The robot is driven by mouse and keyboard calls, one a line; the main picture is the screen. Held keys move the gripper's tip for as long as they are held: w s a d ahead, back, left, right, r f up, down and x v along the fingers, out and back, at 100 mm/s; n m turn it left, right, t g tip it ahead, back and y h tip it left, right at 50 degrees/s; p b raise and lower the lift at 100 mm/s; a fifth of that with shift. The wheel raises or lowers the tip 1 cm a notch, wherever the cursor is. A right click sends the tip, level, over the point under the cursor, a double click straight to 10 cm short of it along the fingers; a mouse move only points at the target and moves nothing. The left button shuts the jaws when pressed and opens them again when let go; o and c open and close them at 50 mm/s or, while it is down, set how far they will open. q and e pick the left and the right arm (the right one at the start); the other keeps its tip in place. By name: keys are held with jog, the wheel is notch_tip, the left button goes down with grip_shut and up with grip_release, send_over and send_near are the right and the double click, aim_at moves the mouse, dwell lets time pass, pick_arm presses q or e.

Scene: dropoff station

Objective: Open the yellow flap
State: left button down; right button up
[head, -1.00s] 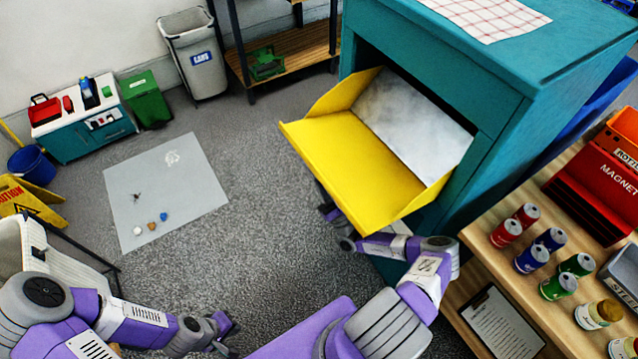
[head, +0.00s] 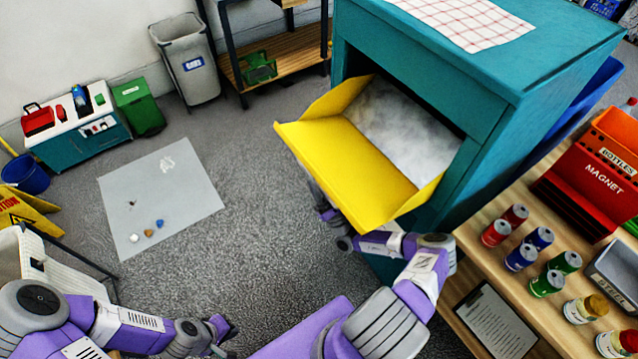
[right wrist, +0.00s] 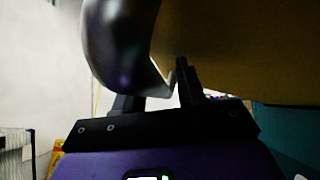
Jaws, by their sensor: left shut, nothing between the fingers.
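The yellow flap (head: 350,160) is swung out from the teal cabinet (head: 480,100) in the head view, leaning outward with a pale chute surface behind it. My right gripper (head: 322,210) is below the flap's outer edge, partly hidden by it. In the right wrist view the fingers of my right gripper (right wrist: 158,98) stand apart. A dark rounded bar (right wrist: 122,45) reaches down to them, beside the flap's shaded underside (right wrist: 240,50). I cannot tell whether they clamp the bar. My left gripper (head: 229,332) is shut and empty, low over the floor, far from the flap.
A wooden table (head: 480,252) with several cans, a clipboard (head: 495,322) and red bins (head: 592,178) stands right of the cabinet. A grey mat (head: 185,205) lies on the floor at left. A grey bin (head: 190,70) stands behind. Floor between mat and flap is clear.

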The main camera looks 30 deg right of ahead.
jog(key=v, duration=0.7)
jog(key=shift+b, duration=0.4)
jog(key=shift+s+f, duration=0.1)
jog(key=shift+f, duration=0.05)
jog(key=b+v, duration=0.4)
jog(key=v, duration=0.4)
jog(key=shift+s+f, duration=0.3)
dwell(0.7)
